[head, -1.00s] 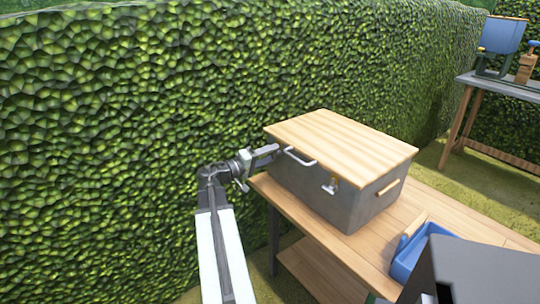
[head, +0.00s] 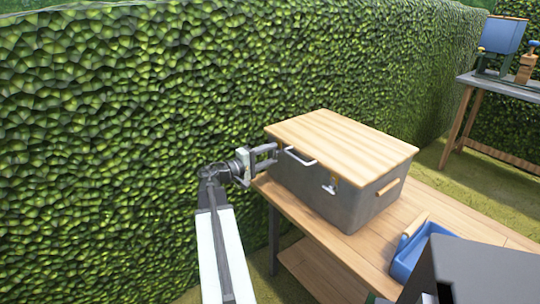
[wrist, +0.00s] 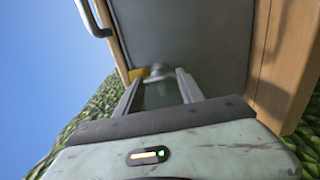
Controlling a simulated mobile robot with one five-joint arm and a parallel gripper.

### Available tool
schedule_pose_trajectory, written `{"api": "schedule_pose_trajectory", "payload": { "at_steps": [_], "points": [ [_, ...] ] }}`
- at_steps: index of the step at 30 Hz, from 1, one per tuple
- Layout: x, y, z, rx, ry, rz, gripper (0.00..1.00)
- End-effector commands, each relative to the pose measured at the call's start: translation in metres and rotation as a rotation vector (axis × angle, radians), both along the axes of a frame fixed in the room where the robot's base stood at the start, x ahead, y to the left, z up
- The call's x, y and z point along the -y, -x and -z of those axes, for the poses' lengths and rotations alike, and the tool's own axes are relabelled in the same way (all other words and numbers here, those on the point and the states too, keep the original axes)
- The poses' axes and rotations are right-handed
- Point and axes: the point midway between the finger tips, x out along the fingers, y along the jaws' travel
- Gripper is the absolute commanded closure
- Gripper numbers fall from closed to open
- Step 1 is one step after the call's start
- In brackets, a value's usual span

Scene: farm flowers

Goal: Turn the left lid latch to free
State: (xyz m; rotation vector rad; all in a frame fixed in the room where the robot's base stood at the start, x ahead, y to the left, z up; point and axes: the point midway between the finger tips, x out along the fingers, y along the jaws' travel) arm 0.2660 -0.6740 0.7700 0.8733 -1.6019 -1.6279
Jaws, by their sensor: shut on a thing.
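A grey box (head: 310,189) with a pale wooden lid (head: 340,142) stands on a wooden table. My gripper (head: 272,154) is at the left end of the box's front, just under the lid edge. In the wrist view, my gripper (wrist: 162,82) has its two fingers on either side of the grey left lid latch (wrist: 158,71), shut on it. A yellow piece (wrist: 138,73) sits beside the latch. The fingers hide much of the latch, so its exact angle is unclear. The right lid latch (head: 330,188) is on the same front face.
A metal lid handle (head: 300,157) lies close to the right of my gripper. A blue tray (head: 408,258) stands on the wooden table (head: 385,235) at the right. A tall hedge (head: 120,130) rises behind my arm. Another table (head: 500,86) is far right.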

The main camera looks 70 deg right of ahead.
Motion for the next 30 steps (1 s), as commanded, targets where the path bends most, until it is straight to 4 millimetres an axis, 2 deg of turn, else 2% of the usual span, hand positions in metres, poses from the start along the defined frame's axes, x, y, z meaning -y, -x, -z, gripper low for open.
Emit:
{"api": "schedule_pose_trajectory", "payload": {
  "at_steps": [4,5,7,17,20,27,30],
  "points": [
    [-0.001,0.001,0.002,0.004,-0.003,0.005,0.95],
    [-0.001,0.001,0.002,0.004,-0.003,0.005,0.52],
    [-0.001,0.001,0.002,0.004,-0.002,0.004,0.33],
    [-0.002,-0.001,0.001,0.001,0.0,0.001,0.33],
    [-0.013,-0.008,0.0,0.001,0.0,-0.002,0.33],
    [-0.053,-0.032,0.001,0.002,-0.001,-0.001,0.33],
    [-0.062,-0.039,0.001,0.002,-0.001,0.001,0.33]
  ]
}}
